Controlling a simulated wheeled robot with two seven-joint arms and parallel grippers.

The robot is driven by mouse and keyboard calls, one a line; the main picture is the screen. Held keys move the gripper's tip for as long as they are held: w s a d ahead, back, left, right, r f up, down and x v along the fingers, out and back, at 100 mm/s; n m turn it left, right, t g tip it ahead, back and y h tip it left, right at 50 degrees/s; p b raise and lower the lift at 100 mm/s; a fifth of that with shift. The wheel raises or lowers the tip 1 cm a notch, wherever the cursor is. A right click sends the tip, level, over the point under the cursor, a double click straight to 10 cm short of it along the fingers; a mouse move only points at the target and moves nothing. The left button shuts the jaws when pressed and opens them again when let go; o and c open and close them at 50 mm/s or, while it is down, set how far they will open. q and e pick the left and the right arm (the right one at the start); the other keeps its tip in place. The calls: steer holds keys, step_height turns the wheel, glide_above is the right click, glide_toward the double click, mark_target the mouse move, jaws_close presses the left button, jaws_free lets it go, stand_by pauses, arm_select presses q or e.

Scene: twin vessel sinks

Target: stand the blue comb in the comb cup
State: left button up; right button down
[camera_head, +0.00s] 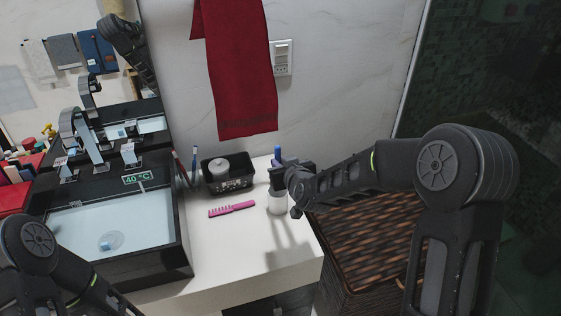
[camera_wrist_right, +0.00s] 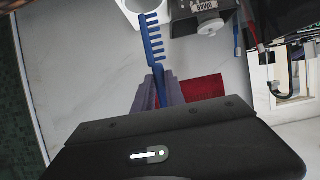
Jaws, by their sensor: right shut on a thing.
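The blue comb (camera_head: 277,152) shows as a short blue end above my right gripper (camera_head: 281,177) in the head view. In the right wrist view the comb (camera_wrist_right: 153,52) runs out from between the fingers (camera_wrist_right: 158,92), which are shut on it, teeth facing right. The white comb cup (camera_head: 277,204) stands on the counter just below my right gripper. Part of the cup's rim (camera_wrist_right: 131,14) shows at the top of the right wrist view, near the comb's far end. I cannot tell whether that end is inside the cup. My left gripper is not in view.
A pink comb (camera_head: 232,209) lies on the white counter (camera_head: 232,245). A black basket (camera_head: 228,184) and toothbrushes (camera_head: 194,160) stand behind it. The black-rimmed sink (camera_head: 110,235) is at left, a wicker hamper (camera_head: 365,240) at right. A red towel (camera_head: 236,65) hangs above.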

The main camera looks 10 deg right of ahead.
step_height(320, 180, down, 7)
steer(key=b, duration=0.6)
steer(key=shift+r, duration=0.1)
steer(key=c, duration=1.3)
jaws_free()
steer(key=b+v, duration=0.1)
steer(key=v, duration=0.6)
steer(key=shift+s+r, duration=0.2)
steer(key=shift+s, duration=0.2)
